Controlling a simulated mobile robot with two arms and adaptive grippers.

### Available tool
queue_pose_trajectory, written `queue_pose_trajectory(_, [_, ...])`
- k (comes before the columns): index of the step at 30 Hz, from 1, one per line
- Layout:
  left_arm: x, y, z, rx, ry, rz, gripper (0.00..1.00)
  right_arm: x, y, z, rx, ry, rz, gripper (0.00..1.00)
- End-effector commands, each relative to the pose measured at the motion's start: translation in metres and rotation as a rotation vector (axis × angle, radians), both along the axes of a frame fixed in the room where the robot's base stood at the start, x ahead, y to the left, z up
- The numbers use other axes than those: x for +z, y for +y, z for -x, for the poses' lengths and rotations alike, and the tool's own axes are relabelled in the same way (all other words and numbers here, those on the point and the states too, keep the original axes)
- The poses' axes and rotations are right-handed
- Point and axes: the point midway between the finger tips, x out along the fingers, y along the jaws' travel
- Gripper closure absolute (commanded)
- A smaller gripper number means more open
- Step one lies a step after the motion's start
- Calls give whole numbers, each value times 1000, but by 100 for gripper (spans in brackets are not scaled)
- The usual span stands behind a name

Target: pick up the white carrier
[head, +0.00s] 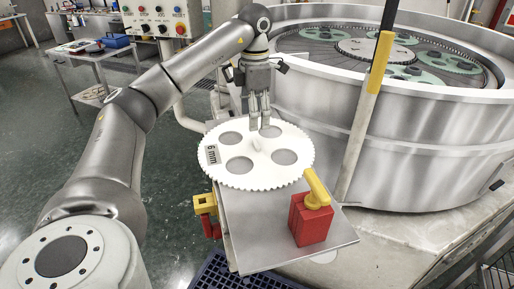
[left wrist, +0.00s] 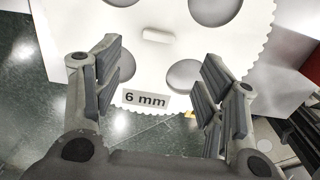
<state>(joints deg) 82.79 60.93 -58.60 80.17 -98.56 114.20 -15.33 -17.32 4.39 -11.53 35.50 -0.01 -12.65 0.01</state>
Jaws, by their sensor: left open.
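The white carrier (head: 262,180) is a flat toothed disc with several round holes and a "6 mm" label. It lies on a small metal plate (head: 250,240), its left and far edges reaching past the plate. In the left wrist view the carrier (left wrist: 125,17) fills the upper middle, with a small raised white grip (left wrist: 157,36) at its centre. My left gripper (head: 260,127) points down over the carrier near this grip. Its fingers (left wrist: 157,58) are apart with nothing between them. I cannot tell how high they are above the disc. My right gripper is not in view.
A red block with a yellow handle (head: 310,222) stands on the plate's right side, close to the carrier. A yellow-red fitting (head: 206,206) sits at the plate's left edge. A dark blue crate (head: 235,276) is below.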

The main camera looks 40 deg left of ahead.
Motion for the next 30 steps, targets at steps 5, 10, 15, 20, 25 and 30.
queue_pose_trajectory(5, [-26,0,0,1,2,1,35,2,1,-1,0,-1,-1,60])
queue_pose_trajectory(10, [-37,0,-1,0,0,2,35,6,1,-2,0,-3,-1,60])
queue_pose_trajectory(15, [-60,1,-3,1,3,3,35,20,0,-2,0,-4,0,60])
queue_pose_trajectory(20, [-81,1,-4,1,0,4,35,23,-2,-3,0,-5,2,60])
queue_pose_trajectory(25, [-86,0,-4,1,-3,5,35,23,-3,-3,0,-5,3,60])
queue_pose_trajectory(30, [-86,0,-4,1,-3,5,41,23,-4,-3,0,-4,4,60])
